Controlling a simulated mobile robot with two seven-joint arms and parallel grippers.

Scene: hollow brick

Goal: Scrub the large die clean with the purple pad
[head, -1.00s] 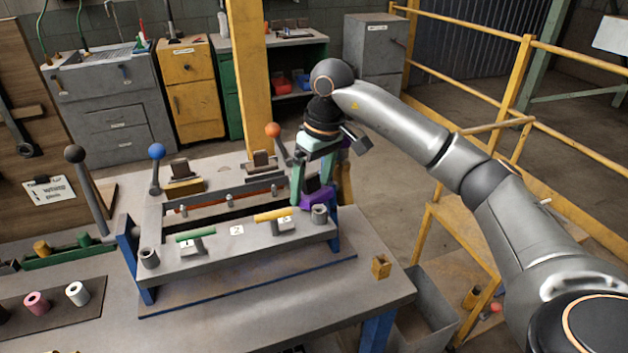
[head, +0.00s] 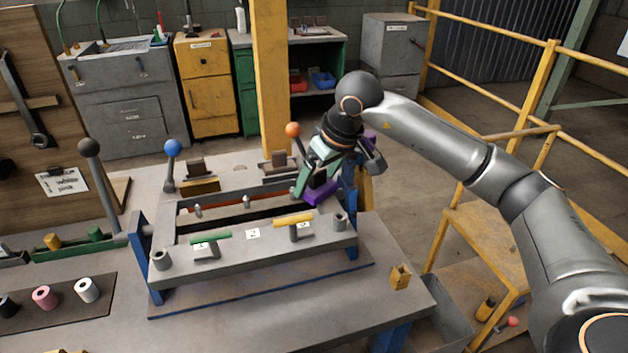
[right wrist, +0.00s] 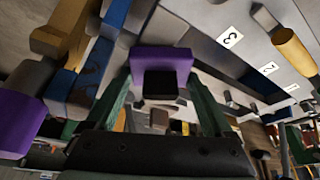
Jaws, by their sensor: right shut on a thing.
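My right gripper (head: 318,188) is shut on the purple pad (head: 320,193). It is tilted and stands over the right end of the grey press frame (head: 262,257). In the right wrist view, the purple pad (right wrist: 160,62) with its dark block sits between the green fingers. I cannot tell which part is the large die, or whether the pad touches anything. A second purple piece (right wrist: 18,122) shows at the left of the right wrist view. The left gripper is not in view.
Levers with dark (head: 88,147), blue (head: 171,148) and orange (head: 292,129) knobs stand around the frame. Green (head: 212,237) and yellow (head: 293,219) handles lie along its front rail. A yellow post (head: 268,75) rises behind.

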